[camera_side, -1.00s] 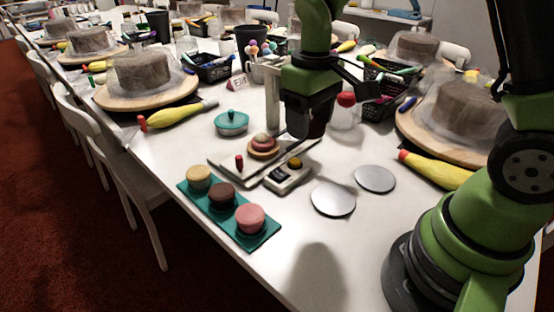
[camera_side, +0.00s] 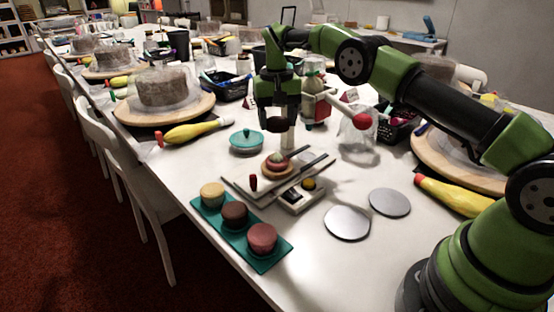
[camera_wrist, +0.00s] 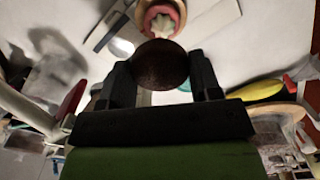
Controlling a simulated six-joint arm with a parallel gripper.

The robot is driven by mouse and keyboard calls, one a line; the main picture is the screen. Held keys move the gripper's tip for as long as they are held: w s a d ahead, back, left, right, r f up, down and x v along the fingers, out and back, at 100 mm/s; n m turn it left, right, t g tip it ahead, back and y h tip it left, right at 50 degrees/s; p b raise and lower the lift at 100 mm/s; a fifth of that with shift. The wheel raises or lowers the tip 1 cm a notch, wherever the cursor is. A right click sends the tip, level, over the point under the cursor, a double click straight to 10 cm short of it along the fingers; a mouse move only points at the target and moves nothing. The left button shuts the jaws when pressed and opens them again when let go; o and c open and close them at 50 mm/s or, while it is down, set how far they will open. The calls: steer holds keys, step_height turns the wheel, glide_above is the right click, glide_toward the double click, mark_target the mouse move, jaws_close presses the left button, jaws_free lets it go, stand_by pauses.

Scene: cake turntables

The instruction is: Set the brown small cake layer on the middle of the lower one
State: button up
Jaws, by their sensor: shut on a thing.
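My gripper (camera_side: 277,118) is shut on a dark brown round cake layer (camera_wrist: 160,65), which shows between the two fingers in the wrist view. In the side view the brown layer (camera_side: 277,124) hangs in the air, above and behind the turntable. The lower cake layer, pinkish (camera_side: 278,167), sits on the small round turntable with a pale swirl on top. In the wrist view the pink lower layer (camera_wrist: 174,9) shows at the top edge, partly covered by the pale swirl and the held layer. The two layers are apart in the side view.
A teal tray (camera_side: 215,222) with tan, brown and pink small cakes stands in front. A teal lidded dish (camera_side: 246,141) is left of the turntable. Two grey discs (camera_side: 347,223) lie to the right. A device with a yellow knob (camera_side: 301,194) stands close by.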

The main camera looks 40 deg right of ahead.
mark_target(277, 159)
steer(key=shift+w+d+f+m, duration=0.2)
steer(key=shift+f+m, duration=0.2)
step_height(277, 159, down, 8)
steer(key=shift+r, duration=0.1)
steer(key=o, duration=0.7)
